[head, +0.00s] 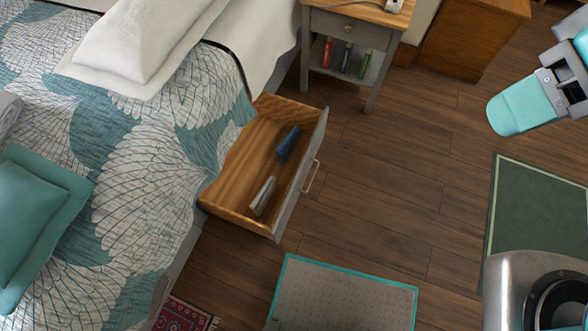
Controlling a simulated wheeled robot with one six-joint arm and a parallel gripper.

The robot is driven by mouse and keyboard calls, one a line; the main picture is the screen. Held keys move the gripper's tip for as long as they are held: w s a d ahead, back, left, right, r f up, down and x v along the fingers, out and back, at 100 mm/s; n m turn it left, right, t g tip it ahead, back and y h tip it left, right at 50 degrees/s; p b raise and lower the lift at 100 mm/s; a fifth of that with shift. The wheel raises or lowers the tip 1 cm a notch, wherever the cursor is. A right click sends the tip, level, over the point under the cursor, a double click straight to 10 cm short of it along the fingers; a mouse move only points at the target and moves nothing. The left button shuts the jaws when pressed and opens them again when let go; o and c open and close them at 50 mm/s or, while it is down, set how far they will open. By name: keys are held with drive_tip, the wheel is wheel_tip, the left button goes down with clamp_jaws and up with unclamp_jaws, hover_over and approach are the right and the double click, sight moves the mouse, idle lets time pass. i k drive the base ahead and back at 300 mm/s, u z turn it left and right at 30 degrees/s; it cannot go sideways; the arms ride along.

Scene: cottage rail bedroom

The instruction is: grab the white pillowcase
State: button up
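An open drawer (230,205) sticks out from the side of the bed. In it lie a small flat white-grey item (263,196) and a dark blue item (288,144), apart from each other. The white-grey one may be the folded white pillowcase, but it is too small to tell. A large white pillow (143,40) lies at the top of the bed. My gripper (522,107) is at the upper right, far from the drawer and over the floor. One teal finger shows clearly; the rest is cut off by the picture edge, so its opening cannot be judged.
A nightstand (347,28) with several books on its shelf stands beyond the drawer. A wooden cabinet (470,42) is to its right. A grey mat with teal edging (345,298) and a green rug (540,215) lie on the floor. Bare floor separates drawer and gripper.

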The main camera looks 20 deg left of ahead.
sight(260, 203)
drive_tip(key=u, duration=0.8)
drive_tip(key=k, duration=0.95)
drive_tip(key=z, duration=0.05)
